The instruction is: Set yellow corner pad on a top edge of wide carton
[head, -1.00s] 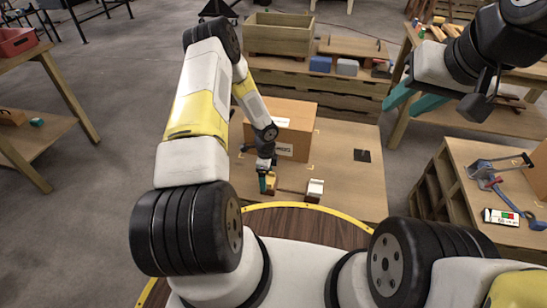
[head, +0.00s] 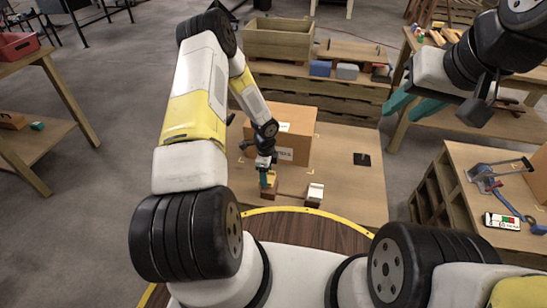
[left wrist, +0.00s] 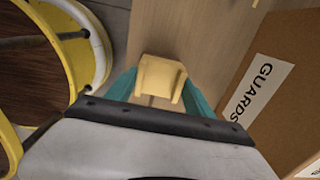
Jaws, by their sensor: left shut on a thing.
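The yellow corner pad (head: 271,178) is between the teal fingers of my left gripper (head: 265,178), in front of the carton's left part. The left wrist view shows the pad (left wrist: 160,78) gripped between both fingers (left wrist: 160,92). The wide carton (head: 292,148) is a brown box standing on the wooden table, with a white label on its front. In the left wrist view the carton (left wrist: 285,85) is at the right, its label reading "GUARDS". My right gripper (head: 414,103) is open and empty at the upper right, far from the carton.
A brown block (head: 267,193) is just below the pad; contact is unclear. A white-topped block (head: 315,193) stands to its right. A black square (head: 362,159) lies right of the carton on the table (head: 345,185). A wooden crate (head: 277,37) stands behind.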

